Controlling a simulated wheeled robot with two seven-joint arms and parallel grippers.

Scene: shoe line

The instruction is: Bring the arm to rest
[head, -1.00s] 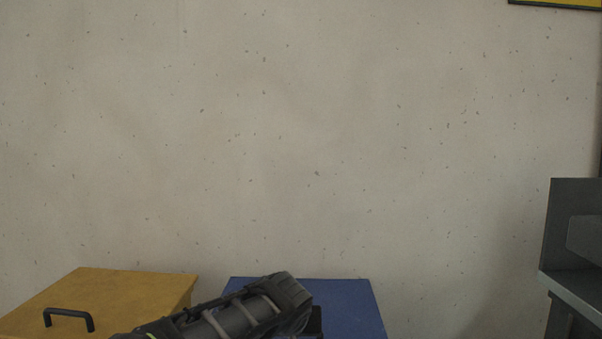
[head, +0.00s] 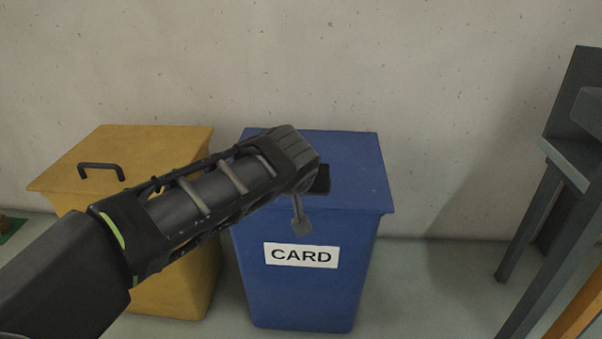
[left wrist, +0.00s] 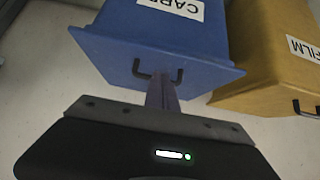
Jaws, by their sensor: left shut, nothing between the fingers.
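My left arm reaches in from the left in the head view, and its wrist is in front of the blue bin (head: 350,225). My left gripper (head: 302,226) points downward in front of the bin's upper front, above the CARD label (head: 301,255). Its fingers also show in the left wrist view (left wrist: 160,92), where they are shut with nothing between them. The blue bin (left wrist: 165,35) is beyond them there, and a black handle (left wrist: 178,77) is partly hidden behind the fingers. My right gripper is in neither view.
A yellow bin (head: 140,150) with a black handle stands left of the blue bin, and its FILM label shows in the left wrist view (left wrist: 303,48). A grey table-like frame (head: 570,165) stands at the right. Floor between it and the blue bin is clear.

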